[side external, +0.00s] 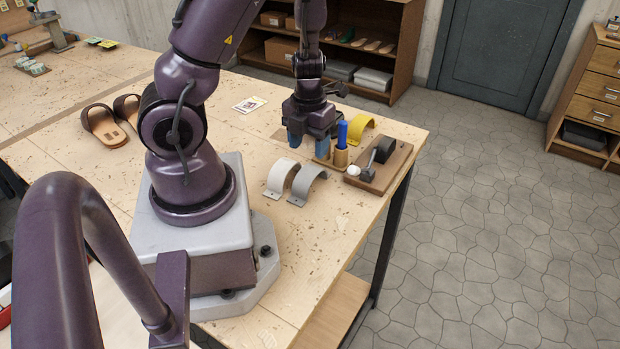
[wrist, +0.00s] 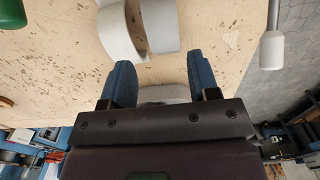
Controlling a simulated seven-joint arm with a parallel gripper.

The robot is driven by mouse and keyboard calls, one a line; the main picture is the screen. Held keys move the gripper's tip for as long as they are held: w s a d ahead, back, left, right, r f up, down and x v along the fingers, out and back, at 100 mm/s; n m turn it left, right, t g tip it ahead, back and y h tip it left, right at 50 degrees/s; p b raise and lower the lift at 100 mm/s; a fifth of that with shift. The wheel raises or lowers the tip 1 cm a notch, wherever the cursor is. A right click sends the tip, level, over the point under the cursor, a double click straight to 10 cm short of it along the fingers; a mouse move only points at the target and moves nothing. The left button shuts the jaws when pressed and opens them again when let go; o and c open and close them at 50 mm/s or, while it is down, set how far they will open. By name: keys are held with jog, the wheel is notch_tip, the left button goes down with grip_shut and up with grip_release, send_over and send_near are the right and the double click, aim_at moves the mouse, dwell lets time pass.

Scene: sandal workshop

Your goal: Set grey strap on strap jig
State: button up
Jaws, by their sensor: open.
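The grey strap (side external: 305,184), a curved band with flat feet, stands arched on the bench beside a white strap (side external: 281,176). In the wrist view the grey strap (wrist: 160,22) is at the top, right of the white one (wrist: 118,28). My gripper (side external: 309,146) is open and points down, behind the straps in the side view. In the wrist view its blue fingers (wrist: 155,80) are apart, with a pale rounded thing partly hidden between them. A wooden board (side external: 398,160) with a dark block and white-knobbed lever, perhaps the strap jig, sits at the bench's right edge.
A yellow strap (side external: 361,127) stands behind a blue-topped upright piece (side external: 342,133) in a wooden holder, close right of my gripper. Brown sandals (side external: 104,124) and a card (side external: 250,104) lie leftward. Bare bench (side external: 312,242) lies in front of the straps.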

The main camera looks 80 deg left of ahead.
aim_at(310, 170)
jog(key=shift+w+d+f, duration=0.1)
jog(key=shift+f, duration=1.35)
jog(key=shift+w+d+f, duration=0.1)
jog(key=shift+f, duration=1.35)
jog(key=c, duration=0.7)
jog(key=shift+c, duration=0.2)
jog(key=shift+r, duration=0.15)
